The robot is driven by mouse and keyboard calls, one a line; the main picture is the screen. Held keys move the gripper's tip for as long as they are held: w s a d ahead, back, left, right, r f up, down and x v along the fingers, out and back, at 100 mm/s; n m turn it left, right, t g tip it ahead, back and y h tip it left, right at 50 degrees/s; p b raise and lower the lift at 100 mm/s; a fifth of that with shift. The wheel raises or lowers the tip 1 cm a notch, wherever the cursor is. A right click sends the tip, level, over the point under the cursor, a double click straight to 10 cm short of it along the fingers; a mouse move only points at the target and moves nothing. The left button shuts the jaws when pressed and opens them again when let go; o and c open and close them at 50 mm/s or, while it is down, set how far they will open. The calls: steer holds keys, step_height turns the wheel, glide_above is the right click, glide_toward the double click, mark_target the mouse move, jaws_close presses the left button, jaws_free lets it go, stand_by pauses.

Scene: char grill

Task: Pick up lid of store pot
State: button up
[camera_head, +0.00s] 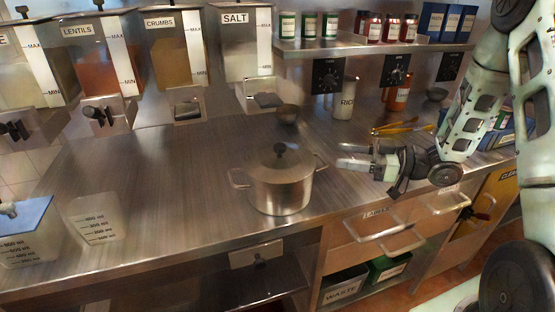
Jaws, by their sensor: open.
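A steel pot (281,191) with two side handles stands upright on the metal counter. Its lid (279,164) is on top and has a dark round knob (280,149) in the middle. My gripper (343,157) is to the right of the pot, above the counter. Its fingers point left towards the lid, with a gap between them and the pot. The gripper is open and empty. The pot's inside is hidden by the lid.
Dispensers labelled lentils (98,60), crumbs (172,52) and salt (240,45) hang behind. A small bowl (288,113) and a rice container (344,106) stand behind the pot. A measuring cup (97,219) is at the left. The counter (175,165) left of the pot is clear.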

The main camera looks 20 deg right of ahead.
steer(key=p, duration=0.3)
glide_toward(279, 149)
steer(key=w+a, duration=0.1)
steer(key=w, duration=0.1)
steer(key=w+a+f, duration=0.1)
steer(key=w, duration=0.1)
steer(key=shift+a+f, duration=0.1)
steer(key=shift+a, duration=0.2)
steer(key=p+x, duration=0.2)
steer(key=x, duration=0.3)
steer(key=shift+a+f+p, duration=0.1)
steer(key=shift+a+p, duration=0.1)
steer(key=shift+p, duration=0.1)
steer(key=shift+w+a+f, duration=0.15)
steer(key=shift+a, duration=0.05)
steer(key=shift+c, duration=0.3)
steer(key=c, duration=1.1)
steer(key=shift+r, duration=0.2)
